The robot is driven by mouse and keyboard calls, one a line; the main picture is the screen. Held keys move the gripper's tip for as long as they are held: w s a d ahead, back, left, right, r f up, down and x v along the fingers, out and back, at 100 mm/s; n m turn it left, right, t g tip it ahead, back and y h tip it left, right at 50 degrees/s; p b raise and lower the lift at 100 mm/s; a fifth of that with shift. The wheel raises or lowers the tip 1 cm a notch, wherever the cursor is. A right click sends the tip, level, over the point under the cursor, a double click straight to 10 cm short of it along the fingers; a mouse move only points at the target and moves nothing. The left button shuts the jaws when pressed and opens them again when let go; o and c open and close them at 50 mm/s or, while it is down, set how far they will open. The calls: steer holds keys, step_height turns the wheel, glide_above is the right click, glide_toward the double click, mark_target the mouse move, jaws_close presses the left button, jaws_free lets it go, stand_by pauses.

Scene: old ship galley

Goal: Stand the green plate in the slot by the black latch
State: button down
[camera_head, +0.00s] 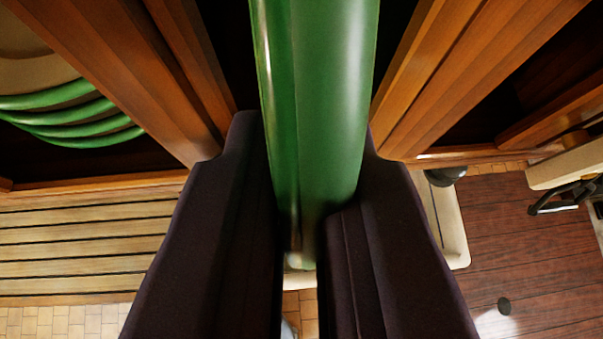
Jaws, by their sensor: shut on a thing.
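The green plate (325,95) is seen edge-on in the middle of the view, upright and running up past the top edge. My gripper (305,235) is shut on it, with one dark finger on each side. The plate stands in line with a dark gap between two wooden uprights, one to its left (130,75) and one to its right (460,75). I cannot tell how deep it is in the gap. A black latch-like fitting (562,198) shows at the right on a pale piece; I cannot tell whether it is the task's latch.
Several green-rimmed plates (75,118) sit in a compartment at the upper left. A slatted wooden surface (85,245) lies below them. The wooden uprights stand close on both sides of my gripper.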

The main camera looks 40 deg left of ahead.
steer(key=shift+w+a+p, duration=0.2)
steer(key=shift+w+a, duration=0.6)
steer(key=shift+a, duration=0.2)
steer(key=shift+w+a+p, duration=0.15)
steer(key=shift+w+a, duration=0.6)
steer(key=shift+a, duration=0.25)
steer(key=shift+f, duration=0.15)
steer(key=shift+f+b, duration=0.55)
steer(key=shift+b, duration=0.2)
steer(key=shift+a, duration=0.1)
steer(key=c, duration=1.1)
jaws_free()
steer(key=shift+w, duration=0.25)
steer(key=shift+o, duration=0.6)
steer(key=shift+f, duration=0.15)
